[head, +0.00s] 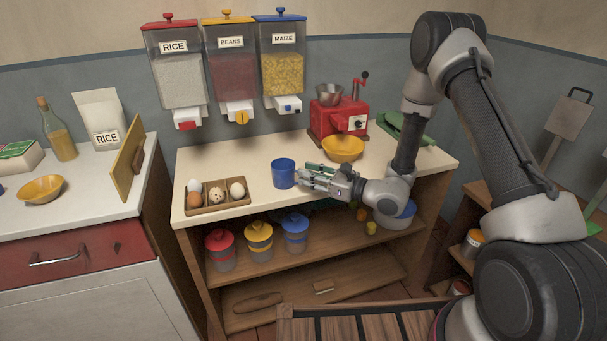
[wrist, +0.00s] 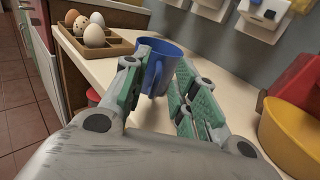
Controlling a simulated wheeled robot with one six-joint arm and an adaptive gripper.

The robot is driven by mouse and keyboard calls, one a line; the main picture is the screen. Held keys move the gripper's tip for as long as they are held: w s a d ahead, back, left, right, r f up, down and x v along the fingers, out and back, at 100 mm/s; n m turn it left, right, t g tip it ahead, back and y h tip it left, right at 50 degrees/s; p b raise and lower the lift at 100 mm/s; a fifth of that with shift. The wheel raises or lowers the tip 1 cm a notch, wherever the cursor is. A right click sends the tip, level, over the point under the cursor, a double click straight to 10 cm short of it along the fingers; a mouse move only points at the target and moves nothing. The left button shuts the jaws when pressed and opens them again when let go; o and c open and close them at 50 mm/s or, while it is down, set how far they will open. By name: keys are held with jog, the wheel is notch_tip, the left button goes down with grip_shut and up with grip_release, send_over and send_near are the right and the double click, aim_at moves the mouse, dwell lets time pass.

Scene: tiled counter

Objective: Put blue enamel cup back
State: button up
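The blue enamel cup (head: 284,173) stands upright on the pale counter, to the right of the egg tray. In the head view my gripper (head: 304,177) reaches in from the right, low over the counter, with its fingertips close to the cup's right side. In the wrist view the cup (wrist: 160,66) lies ahead, between the two green-padded fingers of my gripper (wrist: 158,78), with its handle toward me. The fingers are spread apart and the gripper is open. Whether either fingertip touches the cup cannot be told.
A wooden egg tray (head: 222,207) sits left of the cup. A yellow bowl (head: 343,146) and a red grinder (head: 338,122) stand behind my gripper. Dispensers for rice, beans and maize (head: 282,72) hang above. Lidded canisters (head: 259,241) stand on the shelf below.

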jog(key=v, duration=0.9)
jog(key=s+d+r+n+g+h, duration=0.2)
jog(key=s+r+n+g, duration=0.9)
jog(key=s+r+n, duration=0.5)
jog(key=s+d+r+n+t+h, duration=0.2)
jog(key=s+d+r+h, duration=0.1)
jog(key=d, duration=0.4)
jog(key=s+d+r+n+t+h, duration=0.2)
jog(key=s+d+r+n+h, duration=0.1)
jog(key=d+h, duration=0.2)
jog(key=s+d+r+n+t+h, duration=0.2)
jog(key=s+d+r+n+h, duration=0.1)
jog(key=d, duration=0.6)
jog(key=shift+s+d+r+h, duration=0.2)
jog(key=shift+s+d+h, duration=0.3)
jog(key=shift+h, duration=0.5)
